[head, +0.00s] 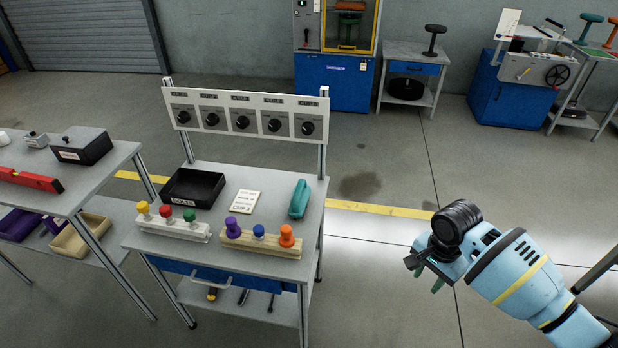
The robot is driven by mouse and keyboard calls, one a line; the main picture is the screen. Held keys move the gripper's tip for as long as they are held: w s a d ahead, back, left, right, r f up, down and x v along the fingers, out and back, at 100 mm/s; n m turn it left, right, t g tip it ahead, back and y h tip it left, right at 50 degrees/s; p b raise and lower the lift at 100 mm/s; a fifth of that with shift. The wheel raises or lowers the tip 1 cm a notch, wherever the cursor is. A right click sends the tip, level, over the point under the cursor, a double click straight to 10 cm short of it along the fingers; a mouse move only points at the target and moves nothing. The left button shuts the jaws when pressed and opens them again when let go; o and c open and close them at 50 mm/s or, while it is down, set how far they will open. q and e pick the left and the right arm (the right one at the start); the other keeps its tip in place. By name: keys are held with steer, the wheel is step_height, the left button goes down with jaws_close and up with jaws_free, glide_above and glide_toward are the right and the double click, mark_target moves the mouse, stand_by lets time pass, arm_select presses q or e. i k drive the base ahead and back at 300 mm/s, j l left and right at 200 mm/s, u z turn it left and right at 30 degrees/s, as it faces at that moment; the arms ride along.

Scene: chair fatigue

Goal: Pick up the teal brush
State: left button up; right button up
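The teal brush (299,199) lies on the right side of the grey workbench top (248,182), near its right edge. Its long side runs roughly from front to back. My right gripper (426,276) is off to the right of the bench, over the floor and clear of the brush. Its fingers point down and left and are partly hidden by the wrist, so their opening is unclear. I see nothing held in it. My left gripper is not in the head view.
A black tray (194,187), a white card (245,202), a white rack (172,224) and a wooden rack (259,243) with coloured knobs share the bench. A dial panel (245,115) stands along its back. Another table (105,157) is at left. Floor is clear between bench and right arm.

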mark_target(301, 192)
steer(key=i+l, duration=0.15)
steer(key=i, duration=0.35)
steer(key=i+l, duration=0.15)
steer(key=i, duration=0.35)
steer(key=u, duration=1.4)
